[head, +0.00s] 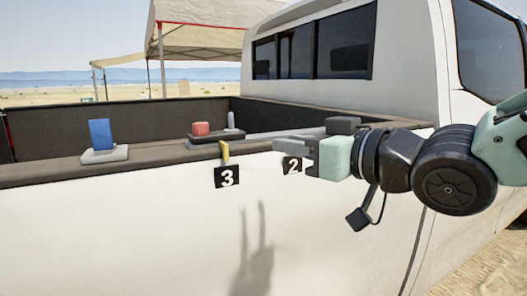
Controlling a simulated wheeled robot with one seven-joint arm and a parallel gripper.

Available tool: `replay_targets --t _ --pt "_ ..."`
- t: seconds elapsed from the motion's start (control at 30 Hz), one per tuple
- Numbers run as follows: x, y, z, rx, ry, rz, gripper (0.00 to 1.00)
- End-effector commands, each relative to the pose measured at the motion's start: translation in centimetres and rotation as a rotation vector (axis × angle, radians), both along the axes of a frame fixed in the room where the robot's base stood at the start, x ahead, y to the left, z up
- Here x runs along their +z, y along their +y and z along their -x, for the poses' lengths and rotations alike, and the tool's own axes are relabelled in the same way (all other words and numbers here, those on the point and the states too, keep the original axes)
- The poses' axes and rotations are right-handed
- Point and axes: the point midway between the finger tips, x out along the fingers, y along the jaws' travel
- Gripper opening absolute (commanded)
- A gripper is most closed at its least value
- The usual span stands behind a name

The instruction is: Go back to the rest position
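My gripper (282,146) reaches in from the right, beside the truck bed's near rim, with its grey fingers pointing left. The fingers are seen almost from the side, with nothing visible between them. A shadow with two separate prongs on the truck side suggests that they are apart. The black label 2 (292,166) shows just below the fingers and is partly covered by them.
A white pickup (120,230) fills the front. On its bed are a blue block on a grey base (100,134), a red piece (200,128) on a dark base and a small grey item (231,121). A yellow piece (225,152) stands above label 3 (227,177).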

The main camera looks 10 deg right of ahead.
Motion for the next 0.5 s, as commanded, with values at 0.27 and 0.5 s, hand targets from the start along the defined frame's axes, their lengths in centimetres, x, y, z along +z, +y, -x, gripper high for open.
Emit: replay_targets --t 0.27,0.5 --pt "-18.9 0.7 3.7 -0.057 0.498 0.358 0.24" --pt "-30.7 -0.6 13.0 0.005 0.954 0.688 0.24"
